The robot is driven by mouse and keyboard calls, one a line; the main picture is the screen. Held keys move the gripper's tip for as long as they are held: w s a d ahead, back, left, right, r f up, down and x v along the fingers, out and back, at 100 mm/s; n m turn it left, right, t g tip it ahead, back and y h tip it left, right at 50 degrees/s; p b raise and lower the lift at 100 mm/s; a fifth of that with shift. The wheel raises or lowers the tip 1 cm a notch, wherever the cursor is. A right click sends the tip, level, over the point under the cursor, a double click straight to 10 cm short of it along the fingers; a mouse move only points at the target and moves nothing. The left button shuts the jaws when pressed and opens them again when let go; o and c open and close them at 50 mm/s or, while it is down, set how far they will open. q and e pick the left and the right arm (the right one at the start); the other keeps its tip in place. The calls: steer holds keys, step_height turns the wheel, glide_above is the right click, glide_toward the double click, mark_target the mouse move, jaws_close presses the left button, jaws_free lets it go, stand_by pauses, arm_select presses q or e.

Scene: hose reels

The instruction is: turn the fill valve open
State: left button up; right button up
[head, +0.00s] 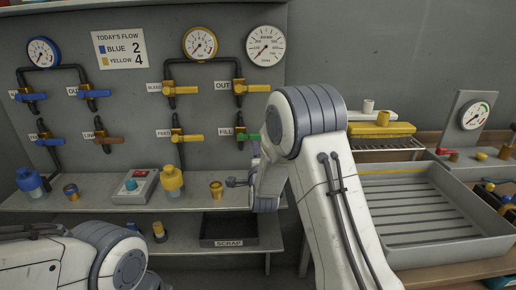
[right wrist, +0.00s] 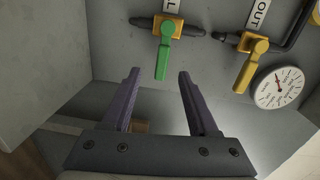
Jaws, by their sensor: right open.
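The fill valve has a green lever (right wrist: 163,58) on a yellow body (right wrist: 170,25), beside a label that reads FILL in the head view. In the head view the lever (head: 247,137) lies level, across its upright pipe. My right gripper (right wrist: 160,74) is open, its two purple fingers short of the lever. The lever's lower end lies between the fingertips in the right wrist view, with no visible contact. In the head view my right arm hides most of that gripper. My left arm shows at lower left; its gripper is out of view.
The OUT valve (right wrist: 252,62) with a yellow lever and a white gauge (right wrist: 280,87) are close to the right. The FEED valve (head: 180,137) is left of FILL. Bottles, a brass cup (head: 216,189) and a button box (head: 135,186) stand on the shelf; a SCRAP tray (head: 228,231) is below.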

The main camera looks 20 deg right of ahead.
mark_target(253, 137)
steer(key=w+d+m+p, duration=0.1)
steer(key=w+d, duration=0.3)
steer(key=w, duration=0.6)
steer(key=shift+d+t+h, duration=0.3)
steer(key=shift+h, duration=0.1)
steer(key=shift+w, duration=0.1)
jaws_close()
stand_by(0.9)
